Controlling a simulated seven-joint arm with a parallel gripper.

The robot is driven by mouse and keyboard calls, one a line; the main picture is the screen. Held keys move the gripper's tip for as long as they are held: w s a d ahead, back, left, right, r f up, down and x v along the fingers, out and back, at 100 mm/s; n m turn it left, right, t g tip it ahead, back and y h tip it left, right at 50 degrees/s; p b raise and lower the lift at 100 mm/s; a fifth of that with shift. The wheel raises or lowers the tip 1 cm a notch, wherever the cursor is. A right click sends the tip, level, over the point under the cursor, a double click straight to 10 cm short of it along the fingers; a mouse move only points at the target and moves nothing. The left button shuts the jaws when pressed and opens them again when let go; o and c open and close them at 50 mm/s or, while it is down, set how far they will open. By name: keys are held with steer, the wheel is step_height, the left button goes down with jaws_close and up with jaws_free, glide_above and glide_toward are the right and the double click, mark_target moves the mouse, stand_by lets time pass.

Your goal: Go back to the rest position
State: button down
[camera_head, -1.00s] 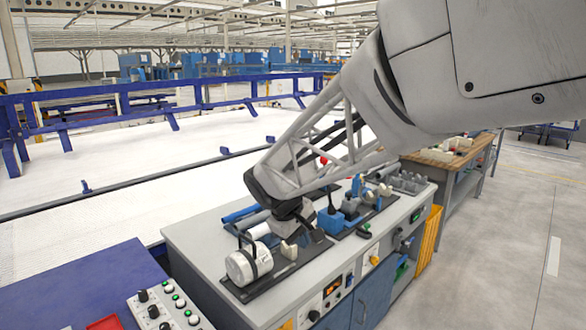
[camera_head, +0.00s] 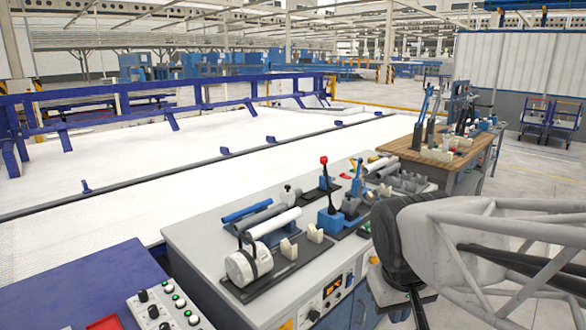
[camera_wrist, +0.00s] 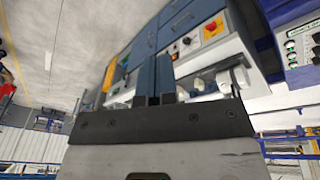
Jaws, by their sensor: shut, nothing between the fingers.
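My gripper (camera_head: 418,308) hangs at the lower right in the head view, in front of the bench's front side and away from the pipes. Part of it lies below the picture edge. In the wrist view the two dark fingers (camera_wrist: 153,72) stand near the middle, shut with nothing held. A blue pipe (camera_head: 246,212), a grey pipe (camera_head: 262,217) and a white pipe (camera_head: 275,223) lie side by side on the grey workbench (camera_head: 200,238).
A white cylindrical device (camera_head: 246,264) stands at the front left of the bench. A red-knobbed lever (camera_head: 324,174) and a blue vise (camera_head: 333,219) stand behind and to its right. A wooden-topped bench (camera_head: 425,148) is farther back. A button panel (camera_head: 160,308) is at the lower left.

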steer(key=s+d+f+m, duration=0.1)
steer(key=s, duration=0.5)
steer(key=shift+d+f+m+y, duration=0.3)
steer(key=shift+m+y, duration=0.1)
steer(key=shift+s, duration=0.1)
stand_by(0.7)
